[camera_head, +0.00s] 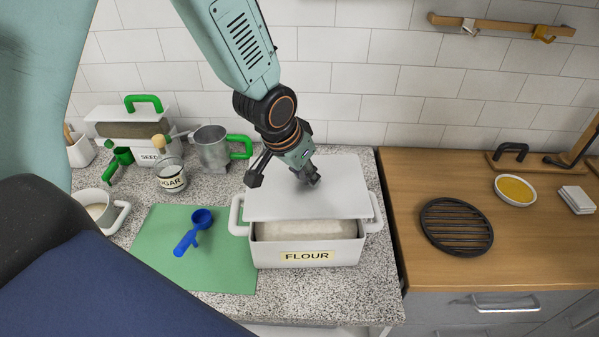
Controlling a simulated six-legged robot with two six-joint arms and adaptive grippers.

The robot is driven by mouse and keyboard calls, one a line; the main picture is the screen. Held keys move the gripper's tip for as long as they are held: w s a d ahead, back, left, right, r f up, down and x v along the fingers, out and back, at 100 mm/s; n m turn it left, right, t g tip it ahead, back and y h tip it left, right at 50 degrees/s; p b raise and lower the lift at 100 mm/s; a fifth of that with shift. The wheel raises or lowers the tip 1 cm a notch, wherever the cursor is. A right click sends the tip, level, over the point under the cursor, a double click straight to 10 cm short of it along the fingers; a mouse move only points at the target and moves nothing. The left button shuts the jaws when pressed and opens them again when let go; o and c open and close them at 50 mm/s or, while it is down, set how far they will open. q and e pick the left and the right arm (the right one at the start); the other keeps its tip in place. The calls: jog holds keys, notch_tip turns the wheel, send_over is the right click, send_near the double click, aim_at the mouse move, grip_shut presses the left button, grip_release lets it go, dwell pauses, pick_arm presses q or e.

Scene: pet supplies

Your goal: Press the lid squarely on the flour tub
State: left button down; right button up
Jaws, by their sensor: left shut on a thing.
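The flour tub (308,258) is a white box with side handles and a FLOUR label, standing near the front of the speckled counter. Pale flour shows through a gap at its front. The white lid (340,200) lies over the back part of the tub and looks tilted, its front edge short of the tub's front wall. My left gripper (308,180) comes down from above and is shut at the lid's top, near its middle. The lid's grip is hidden by the fingers. My right gripper is not in view.
A green mat (225,268) with a blue scoop (193,232) lies left of the tub. A black trivet (457,226) lies on the wooden counter at right.

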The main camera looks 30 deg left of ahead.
aim_at(299, 188)
pick_arm(q)
jog(key=shift+d, duration=0.3)
jog(key=shift+s+a+r, duration=0.15)
jog(key=shift+s+a, duration=0.05)
jog(key=shift+a, duration=0.05)
jog(key=shift+s+a+p, duration=0.15)
jog(key=shift+a+p, duration=0.1)
jog(key=shift+p, duration=0.15)
jog(key=b+x, duration=0.2)
jog(key=x, duration=0.1)
jog(key=shift+s+d, duration=0.2)
jog(key=shift+s, duration=0.1)
jog(key=shift+s+a+f+b, duration=0.1)
jog(key=shift+a+f+b, duration=0.05)
jog(key=shift+f+b, duration=0.5)
jog(key=shift+s+a+f+b, duration=0.15)
jog(key=shift+f+b, duration=0.3)
jog(key=shift+f, duration=0.4)
jog(key=shift+w+d+f, duration=0.25)
jog(key=shift+f, duration=0.2)
jog(key=shift+s+a, duration=0.2)
